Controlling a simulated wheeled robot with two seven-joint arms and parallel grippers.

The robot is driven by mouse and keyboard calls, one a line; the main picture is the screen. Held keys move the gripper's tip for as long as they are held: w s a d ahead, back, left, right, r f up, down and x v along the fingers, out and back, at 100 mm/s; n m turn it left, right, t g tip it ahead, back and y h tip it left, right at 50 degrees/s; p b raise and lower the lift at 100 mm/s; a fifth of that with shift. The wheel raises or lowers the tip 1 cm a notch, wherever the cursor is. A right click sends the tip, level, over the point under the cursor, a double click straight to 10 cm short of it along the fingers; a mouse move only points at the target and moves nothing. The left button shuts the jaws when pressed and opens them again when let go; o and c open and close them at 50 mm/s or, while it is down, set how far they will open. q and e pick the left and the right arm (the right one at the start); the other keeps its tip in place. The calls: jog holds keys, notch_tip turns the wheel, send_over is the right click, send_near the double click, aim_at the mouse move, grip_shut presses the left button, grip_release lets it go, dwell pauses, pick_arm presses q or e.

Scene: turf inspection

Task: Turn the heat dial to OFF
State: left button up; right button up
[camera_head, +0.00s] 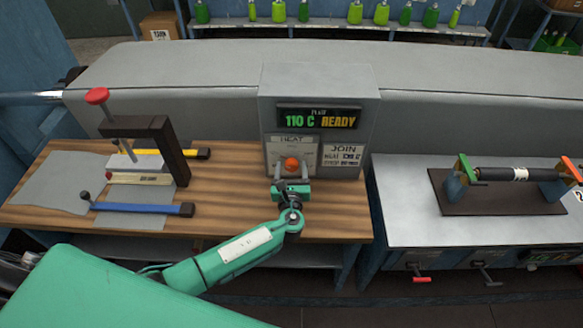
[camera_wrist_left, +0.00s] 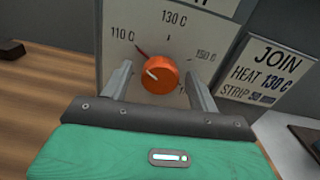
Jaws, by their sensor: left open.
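The heat dial is an orange round knob (camera_head: 291,164) on the front of a grey control box (camera_head: 320,84). The box's display (camera_head: 319,117) reads 110 C READY. In the left wrist view the dial (camera_wrist_left: 160,74) has a pale pointer line aimed to the upper left, towards the 110 C mark; 130 C and 150 C are also printed on its plate (camera_wrist_left: 190,28). No OFF label is legible. My left gripper (camera_head: 291,184) is open in front of the dial, with its fingers (camera_wrist_left: 160,82) on either side of it. Contact cannot be told. My right gripper is not in view.
A clamp press (camera_head: 160,142) with a red knob stands on the wooden bench (camera_head: 230,200) at left, with blue and yellow-handled tools beside it. A JOIN card (camera_head: 343,157) is right of the dial. A roller on a stand (camera_head: 515,174) sits on the right bench.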

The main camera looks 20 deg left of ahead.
pick_arm(q)
jog(key=shift+c, duration=0.4)
jog(key=c, duration=0.9)
jog(key=shift+f+n+b, duration=0.15)
jog(key=shift+n+b, duration=0.75)
jog(key=shift+b, duration=0.3)
jog(key=n+b, duration=0.5)
jog(key=shift+b, duration=0.3)
jog(key=n+b, duration=0.3)
jog(key=n, duration=0.1)
jog(key=shift+r+n+b, duration=0.25)
jog(key=shift+n+b, duration=0.35)
jog(key=shift+b, duration=0.05)
